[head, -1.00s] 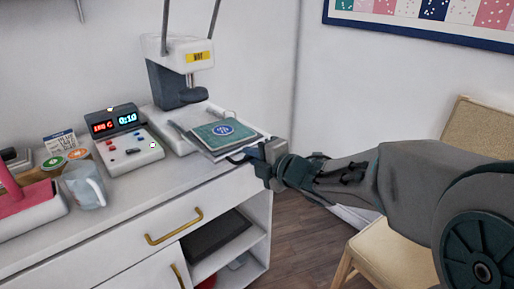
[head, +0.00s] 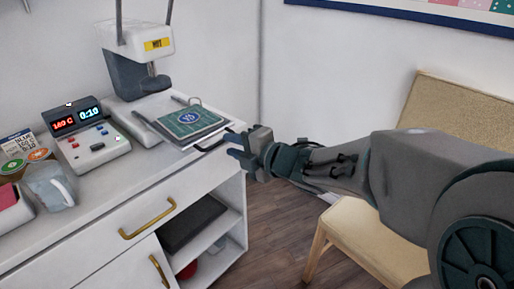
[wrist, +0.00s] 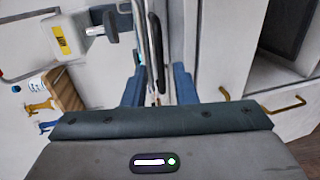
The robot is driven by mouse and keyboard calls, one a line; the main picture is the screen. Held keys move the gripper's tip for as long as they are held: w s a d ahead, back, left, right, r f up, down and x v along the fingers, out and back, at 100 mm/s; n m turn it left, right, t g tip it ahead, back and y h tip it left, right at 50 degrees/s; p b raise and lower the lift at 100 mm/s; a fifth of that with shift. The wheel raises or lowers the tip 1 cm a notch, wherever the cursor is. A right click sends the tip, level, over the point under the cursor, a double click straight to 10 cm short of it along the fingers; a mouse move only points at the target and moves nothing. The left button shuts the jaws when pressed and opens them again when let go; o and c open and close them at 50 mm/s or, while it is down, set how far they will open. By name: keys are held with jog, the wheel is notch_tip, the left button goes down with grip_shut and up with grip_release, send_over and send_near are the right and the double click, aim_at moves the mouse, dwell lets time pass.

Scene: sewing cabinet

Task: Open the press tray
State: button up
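The press (head: 122,72) is white and dark grey, with a yellow label, and stands on the cabinet top. Its flat tray (head: 203,139) lies in front of the press head and carries a green patch with a round blue emblem (head: 190,118). A black bar handle (head: 211,144) is on the tray's front edge; it also shows in the wrist view (wrist: 156,52). My gripper (head: 233,147) is at the right end of this handle. In the wrist view my gripper (wrist: 158,88) has its blue fingers apart, with the handle's near end between or just ahead of them. Contact cannot be told.
A control box (head: 90,140) with lit displays and a grey mug (head: 50,186) stand left of the press. The white cabinet (head: 85,222) has brass pulls and an open shelf below. A chair (head: 365,235) stands under my arm. Bare floor (head: 285,230) lies between them.

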jog(key=p+v, duration=0.1)
jog(key=v, duration=0.7)
jog(key=shift+s+d, duration=0.3)
jog(key=shift+r, duration=0.15)
jog(key=w+d+r+m+h+p, duration=0.2)
jog(key=d+r+m+h+p, duration=0.85)
jog(key=m, duration=0.55)
jog(key=s+a+r+m+g+p, duration=0.1)
jog(key=s+r+m+g+p, duration=0.1)
jog(key=s+m+g+p, duration=0.6)
jog(key=s+m+p, duration=0.2)
jog(key=s+p, duration=0.2)
jog(key=s, duration=0.2)
jog(key=shift+a+m+g, duration=0.25)
jog(key=shift+m+g, duration=0.05)
jog(key=shift+m, duration=0.1)
